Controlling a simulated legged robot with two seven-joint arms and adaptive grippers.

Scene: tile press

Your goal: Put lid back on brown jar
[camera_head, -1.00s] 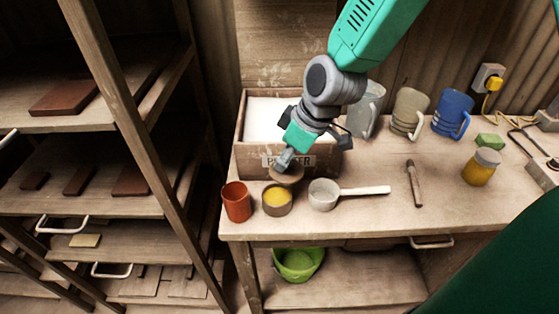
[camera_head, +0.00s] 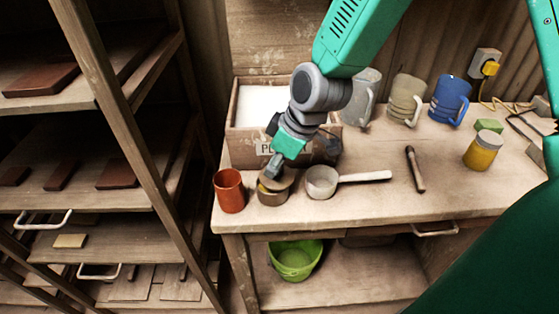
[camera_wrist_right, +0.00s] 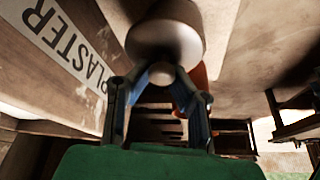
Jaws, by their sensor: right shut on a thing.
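The brown jar (camera_head: 273,198) with yellow contents stands near the front left edge of the table. My right gripper (camera_head: 271,173) is shut on the knob of the round brown lid (camera_head: 284,182), directly over the jar's mouth. The lid covers most of the mouth; a little yellow shows at its left. I cannot tell whether lid and jar touch. My left gripper is not in view.
An orange cup (camera_head: 229,192) stands close left of the jar, and a pale ladle (camera_head: 321,182) close right. The plaster box (camera_head: 243,150) is just behind. Shelves (camera_head: 150,190) are left.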

